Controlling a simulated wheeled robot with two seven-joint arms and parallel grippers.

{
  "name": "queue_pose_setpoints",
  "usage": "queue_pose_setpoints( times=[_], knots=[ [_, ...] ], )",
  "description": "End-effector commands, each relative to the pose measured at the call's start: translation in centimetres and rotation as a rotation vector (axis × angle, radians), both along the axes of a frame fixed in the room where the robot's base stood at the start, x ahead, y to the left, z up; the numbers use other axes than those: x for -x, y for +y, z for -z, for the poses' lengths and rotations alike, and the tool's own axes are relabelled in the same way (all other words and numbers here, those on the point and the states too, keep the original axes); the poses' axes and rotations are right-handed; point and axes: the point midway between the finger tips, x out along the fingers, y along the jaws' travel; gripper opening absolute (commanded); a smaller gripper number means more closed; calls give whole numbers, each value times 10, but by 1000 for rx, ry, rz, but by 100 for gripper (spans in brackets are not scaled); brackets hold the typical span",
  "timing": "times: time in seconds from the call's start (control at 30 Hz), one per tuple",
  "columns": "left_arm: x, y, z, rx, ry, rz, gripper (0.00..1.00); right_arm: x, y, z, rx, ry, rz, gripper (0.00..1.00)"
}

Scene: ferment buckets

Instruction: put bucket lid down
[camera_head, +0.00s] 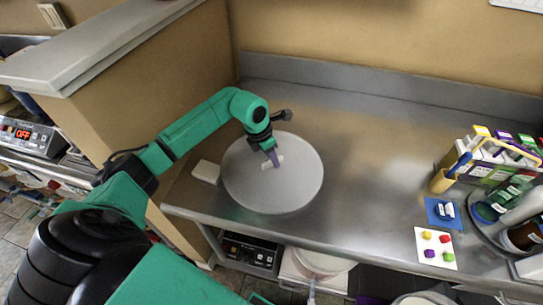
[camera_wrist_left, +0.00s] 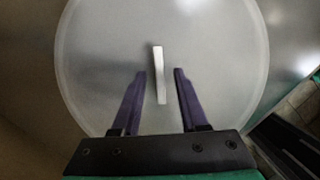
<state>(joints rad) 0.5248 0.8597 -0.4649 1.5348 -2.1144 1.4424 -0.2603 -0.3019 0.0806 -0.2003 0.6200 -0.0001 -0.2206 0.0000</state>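The bucket lid (camera_head: 295,190) is a large pale grey disc that appears to lie flat on the steel counter, near its front edge. A small white bar handle stands at its middle; it shows in the wrist view (camera_wrist_left: 159,75). My left gripper (camera_head: 273,158) is over the middle of the lid. In the wrist view its two purple fingers (camera_wrist_left: 159,72) are apart, one on each side of the handle, with a gap on both sides. I cannot tell how far the fingertips are above the lid. My right gripper is not in view.
A small white block (camera_head: 206,172) lies left of the lid. A white bucket (camera_head: 325,263) stands below the counter (camera_head: 370,165). At the right are a blue mat (camera_head: 442,212), a card with coloured cubes (camera_head: 421,252) and a rack of cards (camera_head: 497,160). The counter's middle is clear.

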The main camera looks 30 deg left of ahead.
Motion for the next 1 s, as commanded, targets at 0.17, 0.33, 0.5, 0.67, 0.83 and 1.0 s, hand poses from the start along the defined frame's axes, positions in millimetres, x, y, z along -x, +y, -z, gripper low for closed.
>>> queue_pose_setpoints(
  times=[0.17, 0.33, 0.5, 0.67, 0.83, 1.0],
  knots=[
    [0, 0, -1, 0, 0, 0, 43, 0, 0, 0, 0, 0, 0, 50],
    [0, 0, -20, 1, -1, -1, 43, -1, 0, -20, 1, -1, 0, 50],
    [9, 8, -54, -4, -7, 0, 43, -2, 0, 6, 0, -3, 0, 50],
    [20, 13, -97, -3, -7, -1, 43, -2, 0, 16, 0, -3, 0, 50],
    [27, 16, -123, -1, -1, 1, 43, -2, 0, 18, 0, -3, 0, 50],
    [28, 16, -127, -1, 1, 0, 43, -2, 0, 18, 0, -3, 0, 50]
  ],
)
